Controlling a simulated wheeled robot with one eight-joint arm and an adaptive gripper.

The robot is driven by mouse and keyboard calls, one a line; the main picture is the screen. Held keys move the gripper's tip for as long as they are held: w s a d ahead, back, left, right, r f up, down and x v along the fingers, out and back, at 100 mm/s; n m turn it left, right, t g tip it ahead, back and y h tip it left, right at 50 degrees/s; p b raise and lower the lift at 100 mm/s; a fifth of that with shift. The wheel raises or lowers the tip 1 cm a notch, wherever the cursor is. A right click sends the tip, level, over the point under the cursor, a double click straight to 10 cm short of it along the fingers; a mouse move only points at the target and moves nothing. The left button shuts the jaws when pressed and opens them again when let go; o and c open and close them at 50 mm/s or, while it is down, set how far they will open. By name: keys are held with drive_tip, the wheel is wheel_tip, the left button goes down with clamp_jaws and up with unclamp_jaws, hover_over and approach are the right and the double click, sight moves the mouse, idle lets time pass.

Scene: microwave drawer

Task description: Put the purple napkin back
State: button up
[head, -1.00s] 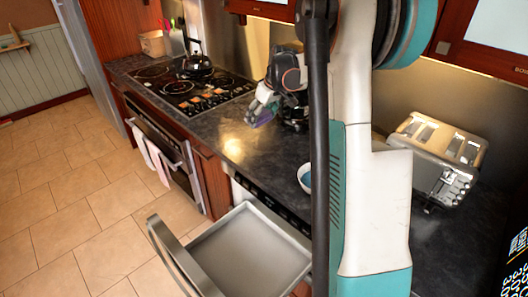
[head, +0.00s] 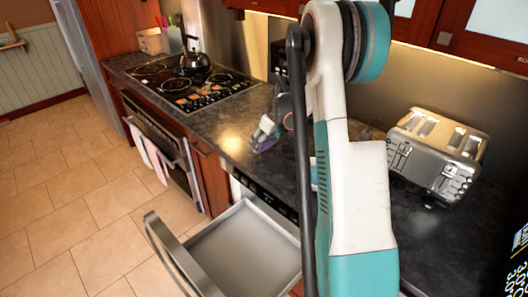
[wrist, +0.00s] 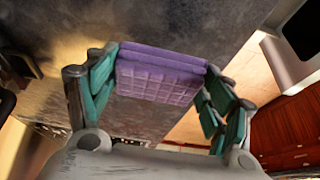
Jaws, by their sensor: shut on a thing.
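The purple napkin (wrist: 160,78) is a folded, quilted-looking block between the teal fingers of my gripper (wrist: 158,68) in the wrist view. My gripper is shut on it, with fingers on its left and right sides. In the head view my gripper (head: 264,135) is over the dark counter, between the cooktop and my arm. Only a small bit of purple shows there. I cannot tell whether the napkin touches the counter.
A metal drawer (head: 245,250) stands pulled out below the counter (head: 225,135), its visible interior empty. A silver toaster (head: 435,155) stands right of my arm. A bowl is mostly hidden behind my arm.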

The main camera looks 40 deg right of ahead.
sight(264, 155)
drive_tip(key=shift+f+b, duration=0.4)
drive_tip(key=shift+f, duration=1.8)
drive_tip(key=shift+f, duration=0.15)
drive_tip(key=o, duration=1.1)
drive_tip(key=p+v, duration=0.2)
drive_tip(key=v, duration=1)
drive_tip(key=shift+r, duration=0.25)
drive_tip(key=shift+w, duration=0.1)
